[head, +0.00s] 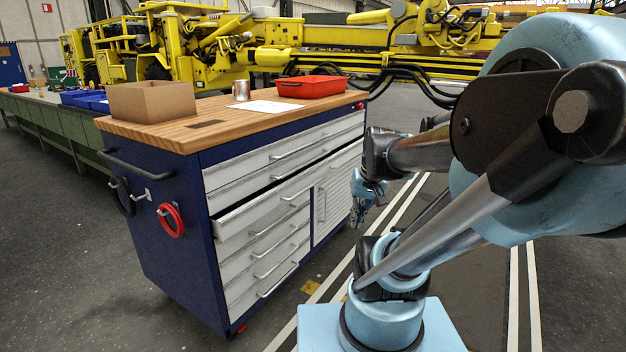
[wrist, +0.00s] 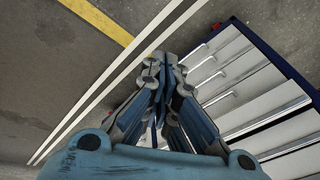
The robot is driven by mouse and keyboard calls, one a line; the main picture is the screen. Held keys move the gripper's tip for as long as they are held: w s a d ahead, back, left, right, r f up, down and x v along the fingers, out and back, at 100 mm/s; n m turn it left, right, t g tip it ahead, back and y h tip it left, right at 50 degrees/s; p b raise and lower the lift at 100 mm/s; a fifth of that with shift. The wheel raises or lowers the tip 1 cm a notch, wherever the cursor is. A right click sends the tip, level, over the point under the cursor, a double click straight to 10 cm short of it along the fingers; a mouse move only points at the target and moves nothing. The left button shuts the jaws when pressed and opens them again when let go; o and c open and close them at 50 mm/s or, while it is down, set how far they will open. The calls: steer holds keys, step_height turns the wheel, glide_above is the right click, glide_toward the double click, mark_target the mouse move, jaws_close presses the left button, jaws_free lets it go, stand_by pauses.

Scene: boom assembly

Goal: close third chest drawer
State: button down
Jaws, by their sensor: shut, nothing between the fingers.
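The blue chest (head: 180,235) has a wooden top and pale drawer fronts. Its third drawer (head: 262,214) from the top, in the left column, stands partly pulled out, with a dark gap above its front. My gripper (head: 362,208) is to the right of that drawer, near the chest's right end, apart from the drawer front and partly hidden by my arm. In the wrist view, the shut, empty fingers of my gripper (wrist: 158,62) point toward the floor beside the chest. The drawer fronts (wrist: 245,75) show tilted on the right there; I cannot tell which is the third.
A cardboard box (head: 152,100), a metal can (head: 241,90), a paper sheet and a red tray (head: 310,87) rest on the chest top. A yellow machine (head: 200,45) stands behind. The floor before the chest is open, with white lines (head: 300,320).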

steer(key=w+a+r+m+t+y, duration=0.15)
steer(key=w+m+t+y, duration=0.35)
steer(key=w, duration=2.6)
steer(key=m+y, duration=0.1)
steer(key=y, duration=0.2)
glide_toward(308, 178)
steer(key=shift+g, duration=0.3)
steer(key=x, duration=0.5)
steer(key=shift+w+f, duration=0.3)
steer(key=shift+w, duration=0.1)
steer(key=shift+w+a, duration=0.3)
steer(key=shift+a, duration=0.1)
